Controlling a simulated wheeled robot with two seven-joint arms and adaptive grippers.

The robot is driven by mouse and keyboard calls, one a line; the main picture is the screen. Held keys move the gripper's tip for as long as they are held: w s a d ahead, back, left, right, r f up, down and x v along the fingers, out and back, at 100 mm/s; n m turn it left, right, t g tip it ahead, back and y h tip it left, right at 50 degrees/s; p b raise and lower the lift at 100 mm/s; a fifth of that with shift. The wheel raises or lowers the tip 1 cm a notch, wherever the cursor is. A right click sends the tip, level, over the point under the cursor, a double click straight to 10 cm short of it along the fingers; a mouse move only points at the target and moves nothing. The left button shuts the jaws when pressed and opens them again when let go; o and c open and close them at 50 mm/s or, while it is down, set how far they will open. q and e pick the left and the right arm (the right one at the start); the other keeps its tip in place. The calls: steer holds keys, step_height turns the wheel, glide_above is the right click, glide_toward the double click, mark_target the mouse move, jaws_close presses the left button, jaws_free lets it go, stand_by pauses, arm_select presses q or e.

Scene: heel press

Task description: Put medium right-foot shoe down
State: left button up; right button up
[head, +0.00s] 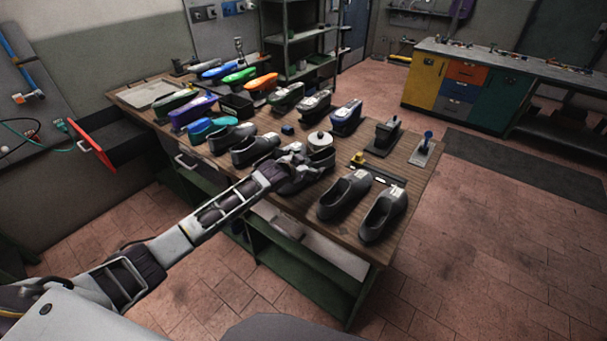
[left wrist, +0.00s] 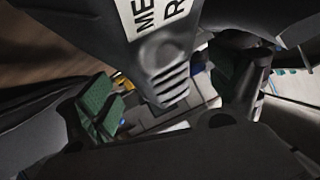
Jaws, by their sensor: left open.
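My left gripper (head: 294,165) is open over the workbench, at a dark grey shoe (head: 312,181) that it partly hides. In the left wrist view, the shoe (left wrist: 160,62) carries a white label, cut off by the frame, with "ME" and "R" readable. The green finger pads of my left gripper (left wrist: 165,84) stand apart on either side of the shoe's ribbed end. In the head view the shoe appears to be at bench-top level; its contact with the top is hidden. My right gripper is not in view.
On the wooden workbench (head: 417,184), two grey shoes stand to the right (head: 345,194) (head: 383,214) and two to the left (head: 232,138) (head: 254,151).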

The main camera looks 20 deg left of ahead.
arm_select(q)
steer(key=shift+r, duration=0.1)
steer(key=c, duration=1.5)
steer(key=shift+r, duration=0.15)
steer(key=shift+r, duration=0.55)
steer(key=c, duration=0.5)
steer(key=shift+r+b, duration=0.45)
steer(key=shift+r, duration=3.85)
steer(key=shift+s+f, duration=0.1)
